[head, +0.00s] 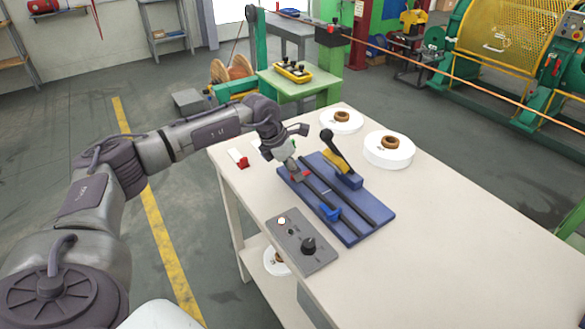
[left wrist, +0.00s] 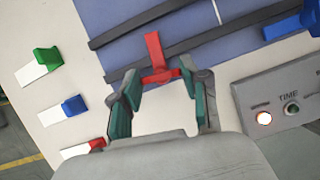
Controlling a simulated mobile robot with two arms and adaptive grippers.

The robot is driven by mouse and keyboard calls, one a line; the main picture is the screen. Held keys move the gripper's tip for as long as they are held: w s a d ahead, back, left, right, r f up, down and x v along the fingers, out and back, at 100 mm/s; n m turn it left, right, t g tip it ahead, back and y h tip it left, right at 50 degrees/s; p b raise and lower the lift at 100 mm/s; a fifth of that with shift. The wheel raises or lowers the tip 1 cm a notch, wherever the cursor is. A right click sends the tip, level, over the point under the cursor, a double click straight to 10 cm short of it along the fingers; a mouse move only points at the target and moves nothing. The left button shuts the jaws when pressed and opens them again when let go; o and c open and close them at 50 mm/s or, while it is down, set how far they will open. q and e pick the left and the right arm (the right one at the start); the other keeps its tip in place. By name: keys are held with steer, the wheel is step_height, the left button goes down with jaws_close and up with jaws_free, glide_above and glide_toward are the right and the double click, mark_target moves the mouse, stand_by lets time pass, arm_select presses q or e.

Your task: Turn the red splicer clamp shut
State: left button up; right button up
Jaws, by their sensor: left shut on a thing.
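The red splicer clamp (left wrist: 155,55) shows in the left wrist view as a red T-shaped handle at the edge of the blue splicer board (left wrist: 75,12). My left gripper (left wrist: 157,83) is shut on the red clamp, with its fingers on both sides of the crossbar. In the head view my left gripper (head: 289,170) reaches down over the left part of the blue board, and the red clamp (head: 300,176) shows partly beside it. A blue clamp (head: 330,213) sits on the rails nearer the front. My right gripper is not in view.
A yellow lever with a black handle (head: 337,152) stands on the board close to my left gripper. A grey control box (head: 301,241) with a knob lies in front. White spools (head: 389,150) stand behind. Green (left wrist: 46,57) and blue (left wrist: 73,106) pieces with white tags lie left of the board.

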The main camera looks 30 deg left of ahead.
arm_select(q)
steer(key=shift+n, duration=0.8)
steer(key=o, duration=1.1)
steer(key=shift+y, duration=0.3)
steer(key=shift+o, duration=0.2)
steer(key=v, duration=1.2)
steer(key=shift+s+f, duration=0.1)
steer(key=shift+s, duration=0.05)
